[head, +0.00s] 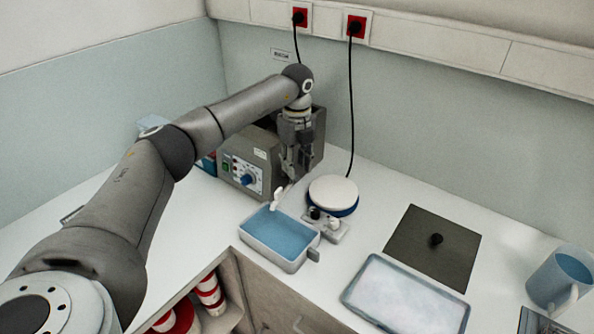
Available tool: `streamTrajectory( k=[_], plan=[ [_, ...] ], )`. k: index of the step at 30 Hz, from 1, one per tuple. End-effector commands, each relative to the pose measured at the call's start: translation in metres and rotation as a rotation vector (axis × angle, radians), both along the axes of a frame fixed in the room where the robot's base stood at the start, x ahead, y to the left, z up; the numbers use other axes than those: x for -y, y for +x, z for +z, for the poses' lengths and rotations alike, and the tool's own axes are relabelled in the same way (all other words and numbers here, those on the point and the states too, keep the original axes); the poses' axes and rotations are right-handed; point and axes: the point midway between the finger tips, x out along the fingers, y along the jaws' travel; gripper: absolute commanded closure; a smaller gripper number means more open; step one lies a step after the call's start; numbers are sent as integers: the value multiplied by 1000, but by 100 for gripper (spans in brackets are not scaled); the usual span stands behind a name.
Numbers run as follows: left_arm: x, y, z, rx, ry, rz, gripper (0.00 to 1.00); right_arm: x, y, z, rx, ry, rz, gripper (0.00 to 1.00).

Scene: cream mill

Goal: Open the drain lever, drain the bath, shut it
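The bath (238,176) is a grey metal box with a blue dial on its front, standing at the back of the counter. A small white spout or lever (277,196) shows at its lower front right; which way the drain lever is turned is too small to tell. A tray (291,266) of blue liquid stands on the counter below it. My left gripper (292,178) points down by the bath's front right side, just above and right of the white part. Whether it touches anything, and whether its fingers are open or shut, I cannot tell. My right gripper is not in view.
A round white-topped device (333,190) and a small unit with knobs (338,231) stand close right of the tray. Further right are a dark lid (408,233), a pale-filled tray (372,319) and a blue jug (545,284). Black cables (351,110) hang behind.

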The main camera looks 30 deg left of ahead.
Motion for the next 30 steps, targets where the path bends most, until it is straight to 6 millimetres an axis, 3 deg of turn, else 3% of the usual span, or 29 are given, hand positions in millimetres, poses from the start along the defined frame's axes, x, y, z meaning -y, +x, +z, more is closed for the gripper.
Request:
streamTrajectory(
  k=[6, 12, 18, 30],
  plan=[
    [0, 1, 50, 5, -1, 0, 68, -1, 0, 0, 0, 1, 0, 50],
    [1, 1, 80, 4, -2, -1, 68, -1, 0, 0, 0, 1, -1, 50],
    [1, 1, 90, 2, -1, 0, 68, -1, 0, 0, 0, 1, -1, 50],
    [2, -1, 90, 0, -2, -2, 68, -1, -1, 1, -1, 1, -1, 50]
  ],
)
